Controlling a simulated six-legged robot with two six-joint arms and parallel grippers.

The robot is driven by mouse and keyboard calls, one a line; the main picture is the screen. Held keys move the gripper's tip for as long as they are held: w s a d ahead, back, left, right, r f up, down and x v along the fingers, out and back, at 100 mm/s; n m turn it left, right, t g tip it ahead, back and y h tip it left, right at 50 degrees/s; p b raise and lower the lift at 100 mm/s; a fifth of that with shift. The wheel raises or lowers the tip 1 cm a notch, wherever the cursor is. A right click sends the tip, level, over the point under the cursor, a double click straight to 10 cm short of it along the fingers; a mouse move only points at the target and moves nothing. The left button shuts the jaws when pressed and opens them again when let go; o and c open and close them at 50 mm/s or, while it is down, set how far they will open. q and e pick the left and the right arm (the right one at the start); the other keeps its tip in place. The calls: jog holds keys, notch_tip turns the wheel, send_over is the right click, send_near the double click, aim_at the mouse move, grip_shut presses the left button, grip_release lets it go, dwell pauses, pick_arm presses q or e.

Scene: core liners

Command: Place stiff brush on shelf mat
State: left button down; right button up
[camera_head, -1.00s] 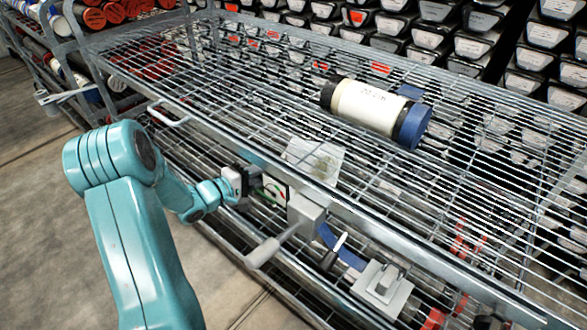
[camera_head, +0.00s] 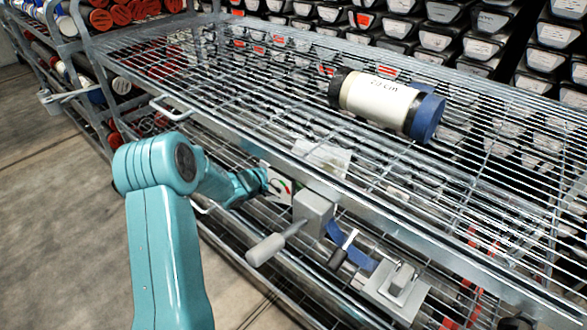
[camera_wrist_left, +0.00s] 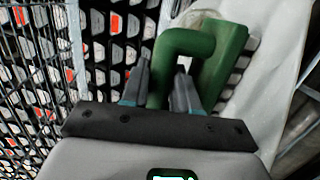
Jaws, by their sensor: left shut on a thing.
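The stiff brush (camera_wrist_left: 215,62) is green, with a bent handle, in the left wrist view. My left gripper (camera_wrist_left: 163,84) is shut on its handle. In the head view my left gripper (camera_head: 268,184) is at the front of the rack, below the upper shelf's front rail, beside a grey block; the brush there is mostly hidden. A blue strip (camera_head: 350,246) shows lower down. I cannot tell which is the shelf mat. My right gripper is out of view.
A cream cylinder with a blue end (camera_head: 385,102) lies on the upper wire shelf (camera_head: 240,95). A grey block with a handle (camera_head: 312,212) and a grey plate (camera_head: 397,288) are at the rack's front. Labelled core boxes (camera_head: 430,40) fill the back. Floor is clear at left.

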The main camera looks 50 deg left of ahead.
pick_arm(q)
jog(key=shift+f, duration=0.15)
jog(key=c, duration=0.8)
grip_release()
jog(key=shift+c, duration=0.2)
jog(key=shift+s+r, duration=0.25)
jog(key=shift+s, duration=0.05)
jog(key=s+r+p, duration=0.2)
jog(key=s+p, duration=0.1)
jog(key=s, duration=0.8)
jog(key=shift+p, duration=0.35)
jog(key=shift+s+a, duration=0.1)
jog(key=shift+a, duration=0.05)
